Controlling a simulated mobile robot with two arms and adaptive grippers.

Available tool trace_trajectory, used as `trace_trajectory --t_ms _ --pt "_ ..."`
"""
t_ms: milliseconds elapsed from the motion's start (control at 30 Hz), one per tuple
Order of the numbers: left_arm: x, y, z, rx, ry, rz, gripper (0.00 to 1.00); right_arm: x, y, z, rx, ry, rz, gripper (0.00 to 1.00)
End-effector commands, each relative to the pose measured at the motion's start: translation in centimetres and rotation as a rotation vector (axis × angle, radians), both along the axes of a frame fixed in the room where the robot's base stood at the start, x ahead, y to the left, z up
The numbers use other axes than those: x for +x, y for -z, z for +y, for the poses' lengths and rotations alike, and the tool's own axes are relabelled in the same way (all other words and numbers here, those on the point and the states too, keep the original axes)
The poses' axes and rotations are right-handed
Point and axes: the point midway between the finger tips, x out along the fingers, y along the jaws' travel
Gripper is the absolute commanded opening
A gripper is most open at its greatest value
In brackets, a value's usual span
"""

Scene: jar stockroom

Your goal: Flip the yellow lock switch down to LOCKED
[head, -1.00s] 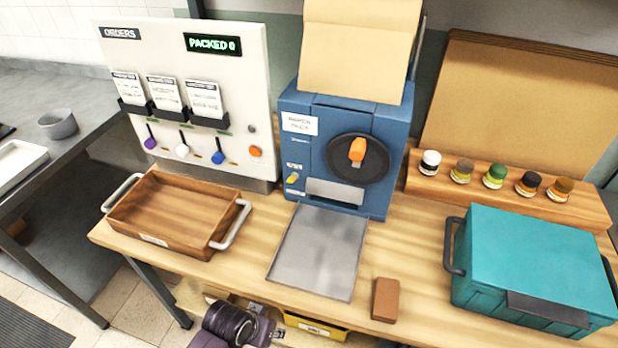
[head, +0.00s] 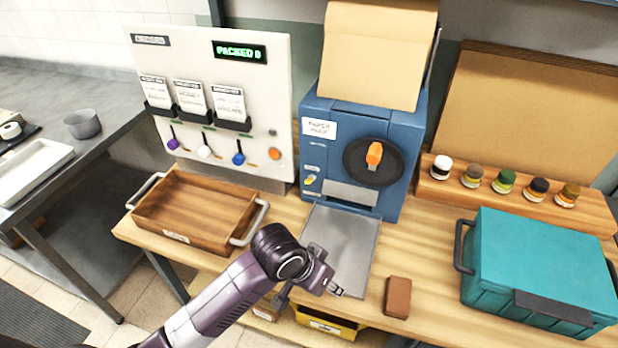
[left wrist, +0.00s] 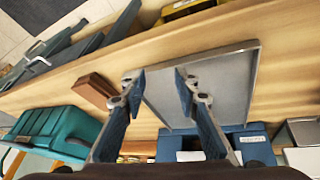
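The yellow lock switch (head: 310,181) is a small lever low on the left of the blue machine's front (head: 313,150), between two small labels too small to read. I cannot tell which way it is set. Above and right of it is an orange handle (head: 374,153) on a black disc. My left gripper (head: 336,290) is over the front of the metal plate below the machine, apart from the switch. In the left wrist view its two fingers (left wrist: 157,84) are spread with nothing between them. The switch cannot be made out there. My right gripper is not in view.
The metal plate (head: 355,240) lies before the machine. A wooden tray (head: 190,238) stands left, a brown block (head: 398,297) and teal case (head: 540,260) right. Several small jars (head: 504,181) stand on a wooden rack. The orders board (head: 265,110) is left of the machine.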

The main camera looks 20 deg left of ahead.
Motion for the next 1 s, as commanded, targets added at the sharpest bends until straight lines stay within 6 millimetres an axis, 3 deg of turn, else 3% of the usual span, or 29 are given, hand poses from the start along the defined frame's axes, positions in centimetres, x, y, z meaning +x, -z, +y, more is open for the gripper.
trace_trajectory --t_ms 267,600,800,1000 --pt "7.9 -3.2 1.0 0.058 -0.018 0.006 0.29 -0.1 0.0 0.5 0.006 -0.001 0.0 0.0" --pt "17.7 -10.8 7.9 0.135 -0.222 0.015 0.29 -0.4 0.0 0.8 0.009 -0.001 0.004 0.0" --pt "20.6 -14.6 11.4 0.141 -0.335 0.012 0.29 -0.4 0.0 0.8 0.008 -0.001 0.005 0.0" --pt "21.4 -14.8 12.1 0.138 -0.364 0.015 0.29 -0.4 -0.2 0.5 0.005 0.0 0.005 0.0"
